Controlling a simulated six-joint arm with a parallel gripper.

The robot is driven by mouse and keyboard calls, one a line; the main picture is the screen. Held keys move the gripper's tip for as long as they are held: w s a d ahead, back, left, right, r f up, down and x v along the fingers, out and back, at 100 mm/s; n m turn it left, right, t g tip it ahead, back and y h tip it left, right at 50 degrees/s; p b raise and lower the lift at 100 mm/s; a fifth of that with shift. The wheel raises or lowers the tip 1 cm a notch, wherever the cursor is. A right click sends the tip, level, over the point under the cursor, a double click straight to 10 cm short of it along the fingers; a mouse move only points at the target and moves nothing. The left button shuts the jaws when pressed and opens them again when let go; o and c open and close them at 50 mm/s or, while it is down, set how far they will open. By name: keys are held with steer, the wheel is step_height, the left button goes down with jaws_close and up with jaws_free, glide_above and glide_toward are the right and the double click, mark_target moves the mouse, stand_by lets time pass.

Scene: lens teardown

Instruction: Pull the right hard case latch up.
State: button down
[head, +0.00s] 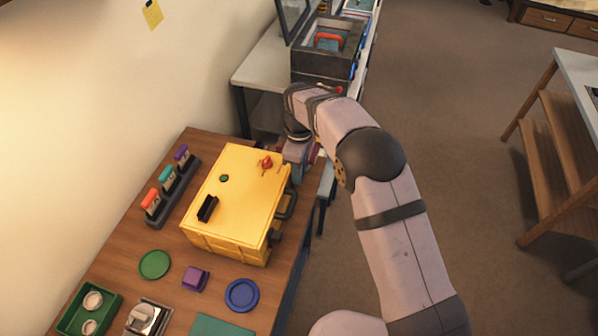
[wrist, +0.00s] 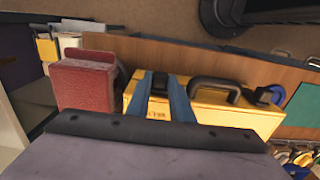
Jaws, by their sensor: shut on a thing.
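The yellow hard case (head: 232,190) lies on the wooden table, lid closed, with its handle side facing right. In the wrist view, the case (wrist: 235,116) shows its black handle (wrist: 215,84). The black right latch (wrist: 160,82) is between the two blue fingers of my gripper (wrist: 166,92), which is shut on it. In the head view, my gripper (head: 298,152) is at the far right corner of the case and hides that latch. The handle (head: 287,205) is nearer the camera than my gripper.
A red box (wrist: 88,84) stands close beside the case in the wrist view. A rack of coloured tools (head: 172,185) is left of the case. A green disc (head: 154,264), a purple block (head: 195,279) and a blue dish (head: 242,295) lie in front. Open floor is to the right.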

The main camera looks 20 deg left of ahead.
steer(key=c, duration=1.6)
jaws_free()
steer(key=shift+o, duration=0.2)
steer(key=shift+r, duration=0.15)
steer(key=shift+r+b, duration=1.35)
steer(key=shift+r, duration=2.25)
